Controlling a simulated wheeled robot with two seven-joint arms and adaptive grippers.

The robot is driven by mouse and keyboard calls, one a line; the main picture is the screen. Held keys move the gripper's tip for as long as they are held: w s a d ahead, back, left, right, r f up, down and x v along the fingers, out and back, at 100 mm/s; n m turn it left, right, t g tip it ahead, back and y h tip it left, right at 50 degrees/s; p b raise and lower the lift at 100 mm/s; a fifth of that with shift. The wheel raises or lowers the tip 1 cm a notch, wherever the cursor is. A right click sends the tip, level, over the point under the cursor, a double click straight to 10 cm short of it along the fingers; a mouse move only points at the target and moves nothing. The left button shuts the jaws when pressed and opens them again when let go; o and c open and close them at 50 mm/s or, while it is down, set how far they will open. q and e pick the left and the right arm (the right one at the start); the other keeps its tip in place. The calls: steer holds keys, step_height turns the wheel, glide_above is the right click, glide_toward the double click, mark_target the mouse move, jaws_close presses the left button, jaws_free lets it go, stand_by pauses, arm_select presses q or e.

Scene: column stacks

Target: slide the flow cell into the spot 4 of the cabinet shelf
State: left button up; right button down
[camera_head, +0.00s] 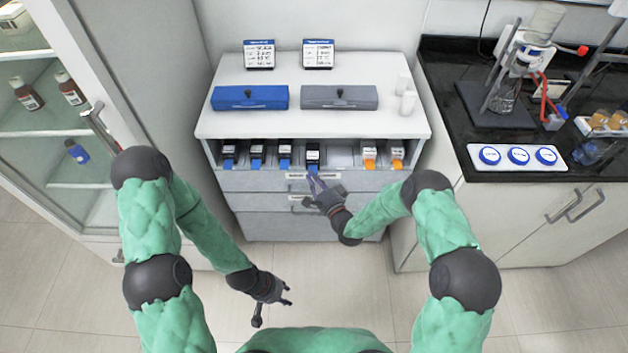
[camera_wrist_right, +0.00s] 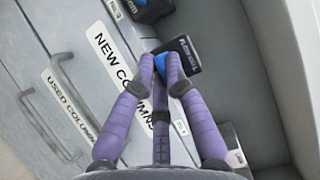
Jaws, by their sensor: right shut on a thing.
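The flow cell (camera_head: 313,153) is a black block with a white label and a blue front end. It stands at the fourth position from the left in the open cabinet shelf (camera_head: 342,157), a little forward of its neighbours. How deep it sits is hard to tell. My right gripper (camera_head: 314,178) is shut on its blue end from the front. In the right wrist view the purple fingers (camera_wrist_right: 165,72) close around the blue part of the flow cell (camera_wrist_right: 182,52). My left gripper (camera_head: 286,292) hangs low over the floor, open and empty, away from the cabinet.
Several blue-ended blocks (camera_head: 257,153) stand to the left in the shelf, and orange-ended ones (camera_head: 369,154) to the right. The position just right of the flow cell is empty. Drawers (camera_head: 260,182) lie below.

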steer(key=c, duration=1.2)
jaws_free()
steer(key=v, duration=1.2)
